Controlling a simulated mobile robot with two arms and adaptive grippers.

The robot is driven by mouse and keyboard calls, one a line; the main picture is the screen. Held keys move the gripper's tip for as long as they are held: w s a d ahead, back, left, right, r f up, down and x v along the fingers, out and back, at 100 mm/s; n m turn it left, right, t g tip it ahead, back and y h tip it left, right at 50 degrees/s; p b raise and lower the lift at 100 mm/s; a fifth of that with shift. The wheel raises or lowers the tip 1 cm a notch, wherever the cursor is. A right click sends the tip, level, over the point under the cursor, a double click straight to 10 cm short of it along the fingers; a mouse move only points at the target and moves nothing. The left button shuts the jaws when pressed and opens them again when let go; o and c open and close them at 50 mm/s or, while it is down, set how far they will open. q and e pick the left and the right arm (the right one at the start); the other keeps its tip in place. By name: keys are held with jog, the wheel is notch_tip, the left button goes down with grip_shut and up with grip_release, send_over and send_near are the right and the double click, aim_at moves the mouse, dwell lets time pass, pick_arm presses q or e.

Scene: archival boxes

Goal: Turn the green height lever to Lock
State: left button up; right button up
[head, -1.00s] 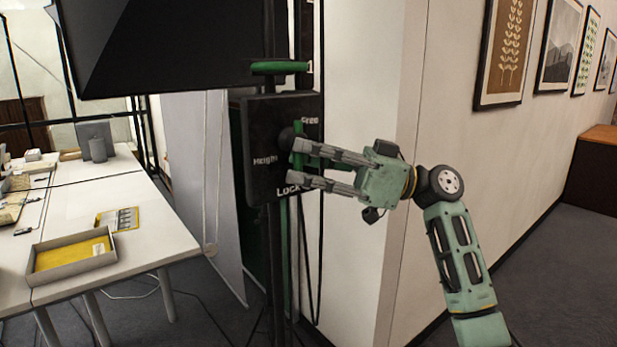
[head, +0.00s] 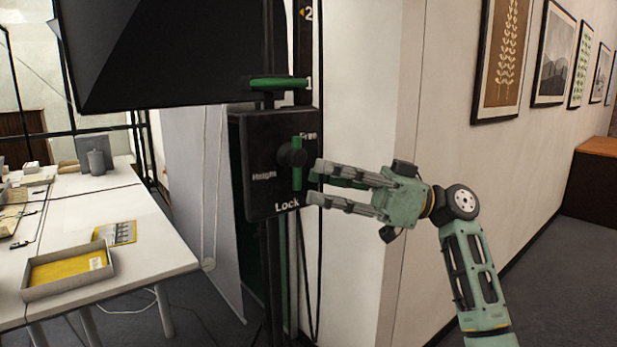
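The green height lever (head: 297,178) stands about upright on a dark round knob on the black control box (head: 262,190). Its longer part hangs below the knob, with its lower end close above the word Lock. The word Free is at the box's upper right, and Height is left of the knob. My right gripper (head: 318,181) is open and empty, with its fingertips just right of the lever and a small gap showing between. My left gripper is not in view.
A wall corner stands close behind my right gripper. A white table (head: 140,260) with a grey tray (head: 68,288) is at the left.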

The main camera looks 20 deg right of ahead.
jog(key=v, duration=0.8)
jog(key=shift+d, duration=0.3)
